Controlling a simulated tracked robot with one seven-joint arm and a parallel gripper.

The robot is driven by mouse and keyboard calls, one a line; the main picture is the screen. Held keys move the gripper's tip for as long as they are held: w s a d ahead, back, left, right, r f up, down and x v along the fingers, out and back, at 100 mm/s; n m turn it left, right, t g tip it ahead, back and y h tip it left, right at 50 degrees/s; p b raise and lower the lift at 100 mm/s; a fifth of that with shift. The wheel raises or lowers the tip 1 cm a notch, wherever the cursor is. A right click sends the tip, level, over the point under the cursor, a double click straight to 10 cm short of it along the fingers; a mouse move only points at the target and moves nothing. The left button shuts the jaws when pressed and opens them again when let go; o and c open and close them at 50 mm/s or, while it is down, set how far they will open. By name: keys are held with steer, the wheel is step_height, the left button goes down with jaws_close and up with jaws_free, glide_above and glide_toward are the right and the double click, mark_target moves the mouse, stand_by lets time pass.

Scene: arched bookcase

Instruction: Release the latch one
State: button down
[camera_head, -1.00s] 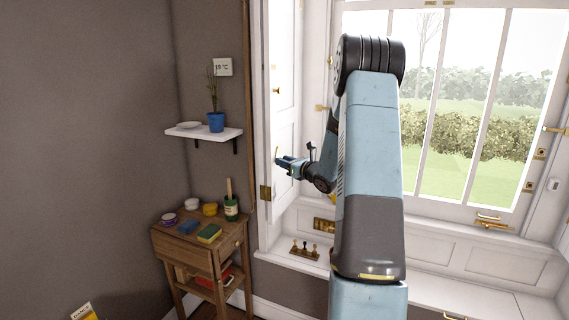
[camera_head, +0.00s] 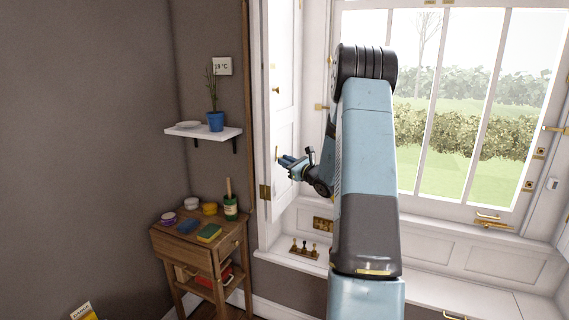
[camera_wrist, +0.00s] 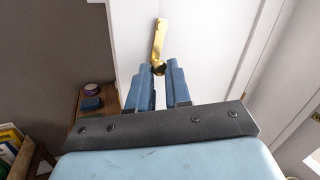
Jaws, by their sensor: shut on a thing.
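The latch is a small brass lever (camera_wrist: 159,40) on the white shutter panel. In the wrist view it stands nearly upright, its rounded lower end between my fingertips. In the head view the brass lever (camera_head: 276,153) shows as a thin upright piece on the panel at left of the window. My gripper (camera_wrist: 157,72) has blue fingers, shut on the lever's lower end. In the head view my gripper (camera_head: 282,160) is at the panel, just right of and below the lever. The exact contact is partly hidden by the fingers.
The white shutter panel (camera_head: 284,110) has a brass hinge (camera_head: 265,191) low on its edge. A wooden side table (camera_head: 185,243) with pots and sponges stands at left. A wall shelf (camera_head: 203,132) holds a potted plant. Brass pieces (camera_head: 304,249) stand on the window seat.

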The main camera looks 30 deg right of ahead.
steer(key=c, duration=1.1)
jaws_free()
steer(key=v, duration=1.3)
steer(key=shift+s+d+f, duration=0.15)
steer(key=shift+s+f, duration=0.05)
steer(key=shift+s, duration=0.15)
